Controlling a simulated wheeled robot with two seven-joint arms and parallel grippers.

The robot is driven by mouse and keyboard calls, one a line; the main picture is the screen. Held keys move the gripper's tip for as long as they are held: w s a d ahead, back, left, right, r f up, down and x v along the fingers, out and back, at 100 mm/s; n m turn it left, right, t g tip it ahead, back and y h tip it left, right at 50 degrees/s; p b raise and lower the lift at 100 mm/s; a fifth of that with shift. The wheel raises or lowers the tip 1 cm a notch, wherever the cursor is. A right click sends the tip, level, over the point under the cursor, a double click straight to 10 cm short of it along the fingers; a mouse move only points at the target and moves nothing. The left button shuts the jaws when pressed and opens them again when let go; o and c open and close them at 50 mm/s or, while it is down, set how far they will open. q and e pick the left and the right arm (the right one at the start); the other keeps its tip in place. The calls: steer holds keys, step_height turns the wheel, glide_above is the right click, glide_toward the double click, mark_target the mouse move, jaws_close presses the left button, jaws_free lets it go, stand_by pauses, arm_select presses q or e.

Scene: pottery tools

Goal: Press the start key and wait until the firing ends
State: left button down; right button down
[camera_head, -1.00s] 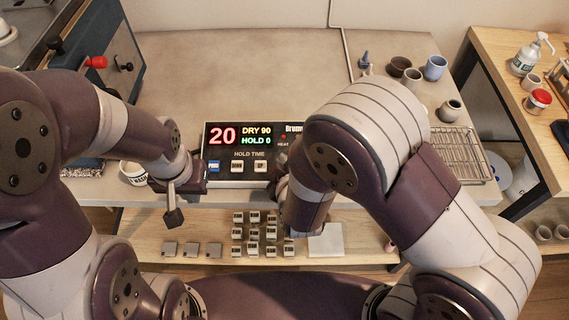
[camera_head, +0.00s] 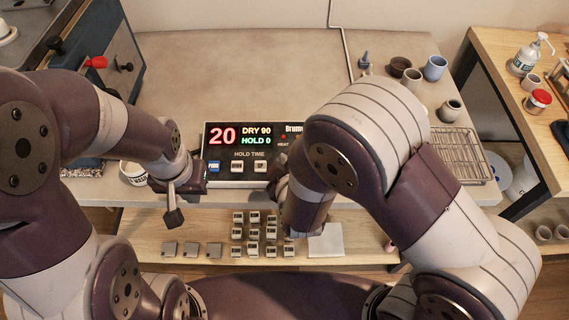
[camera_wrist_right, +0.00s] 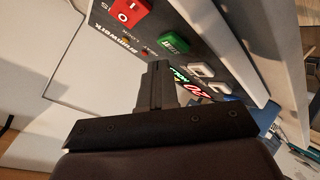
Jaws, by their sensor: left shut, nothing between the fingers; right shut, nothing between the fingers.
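The controller panel (camera_head: 229,152) stands at the table's front edge; its display reads 20, DRY 90 and HOLD 0. In the right wrist view, the green start key (camera_wrist_right: 174,42) sits between a red rocker switch (camera_wrist_right: 130,12) and pale keys (camera_wrist_right: 202,70). My right gripper (camera_wrist_right: 159,68) is shut and empty, its tip in front of the panel close to the green key; contact cannot be told. In the head view my right arm hides the panel's right part and the green key. My left gripper (camera_head: 174,218) is shut and empty, left of the panel and below the table edge.
Small cups (camera_head: 435,68) and a wire rack (camera_head: 458,156) are at the right of the table (camera_head: 240,75). A machine with a red knob (camera_head: 96,62) stands at the left. Several small blocks (camera_head: 254,234) lie on the lower shelf. The table's middle is clear.

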stand_by(0.3)
steer(key=shift+w+f, duration=0.15)
steer(key=shift+f, duration=0.25)
steer(key=shift+f+b, duration=0.4)
steer(key=shift+b, duration=0.05)
stand_by(0.4)
steer(key=shift+r, duration=0.15)
steer(key=shift+r+p, duration=0.65)
steer(key=shift+p, duration=0.25)
steer(key=r+p, duration=0.1)
steer(key=s+r+p, duration=0.1)
steer(key=r+p, duration=0.3)
steer(key=shift+s, duration=0.25)
